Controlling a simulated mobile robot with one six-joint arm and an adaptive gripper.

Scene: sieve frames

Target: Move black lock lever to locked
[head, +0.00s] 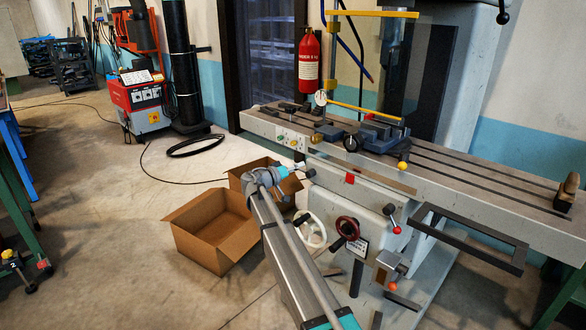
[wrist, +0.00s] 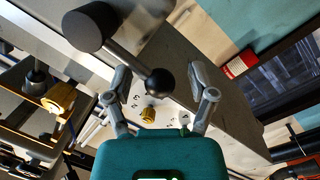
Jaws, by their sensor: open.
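The black lock lever (wrist: 125,57) shows in the wrist view as a dark round hub at upper left, a grey rod and a black ball at its end. My gripper (wrist: 158,76) is open, with one finger on each side of the ball in the picture. I cannot tell whether either finger touches it. In the head view my gripper (head: 301,172) is at the front of the grey milling machine (head: 445,190), under the table's left part. The lever cannot be made out there.
Handwheels (head: 347,228) and a red-tipped handle (head: 393,220) stick out from the machine. Open cardboard boxes (head: 205,220) stand on the floor at left. A fire extinguisher (head: 308,62) hangs behind.

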